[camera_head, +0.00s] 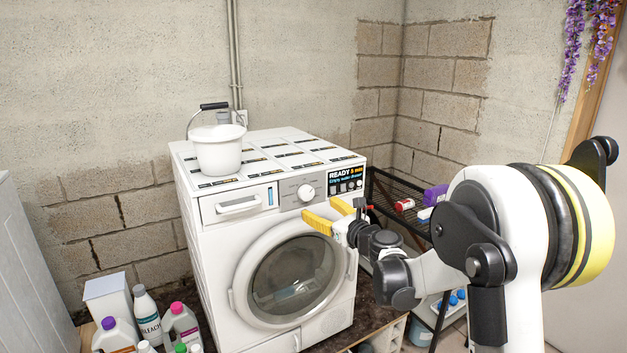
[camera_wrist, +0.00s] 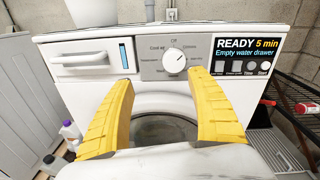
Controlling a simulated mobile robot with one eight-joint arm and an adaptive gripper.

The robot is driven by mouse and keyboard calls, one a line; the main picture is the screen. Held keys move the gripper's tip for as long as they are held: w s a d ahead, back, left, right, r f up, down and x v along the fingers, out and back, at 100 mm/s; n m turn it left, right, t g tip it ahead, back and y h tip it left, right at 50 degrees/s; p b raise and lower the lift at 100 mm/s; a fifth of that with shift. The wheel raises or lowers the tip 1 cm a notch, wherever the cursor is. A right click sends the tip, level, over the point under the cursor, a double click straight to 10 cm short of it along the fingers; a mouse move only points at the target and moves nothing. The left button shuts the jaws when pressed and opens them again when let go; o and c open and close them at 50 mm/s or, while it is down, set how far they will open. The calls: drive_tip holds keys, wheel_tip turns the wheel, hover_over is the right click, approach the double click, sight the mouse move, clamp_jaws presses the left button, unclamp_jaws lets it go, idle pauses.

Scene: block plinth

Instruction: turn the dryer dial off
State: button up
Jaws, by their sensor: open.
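The white round dial (camera_head: 306,192) is on the grey control panel at the top front of the white dryer (camera_head: 213,265). In the wrist view the dial (camera_wrist: 174,62) sits under the printed word "Off"; its dark pointer mark appears turned to the upper right, toward "Cottons". My gripper (camera_head: 328,214) has two yellow fingers, spread open and empty, in front of the panel and a little below the dial. In the wrist view my gripper (camera_wrist: 160,82) has one finger on each side below the dial, apart from it.
A white bucket (camera_head: 218,152) stands on the dryer top. A drawer handle (camera_head: 238,206) is left of the dial, a display (camera_head: 346,179) to its right. Bottles (camera_head: 148,318) stand at lower left. A black wire rack (camera_head: 385,196) is at right.

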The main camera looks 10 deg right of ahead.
sight(308, 192)
drive_tip(key=w, duration=0.4)
drive_tip(key=w+m+b, duration=0.1)
drive_tip(key=w, duration=0.3)
drive_tip(key=w+a+m+b, duration=0.1)
drive_tip(key=w, duration=0.3)
drive_tip(key=shift+w+f+t+h, duration=0.15)
drive_tip(key=shift+f+t+h, duration=0.05)
drive_tip(key=shift+t+h, duration=0.2)
drive_tip(key=c, duration=1.2)
drive_tip(key=shift+o, duration=0.2)
drive_tip(key=shift+n, duration=0.3)
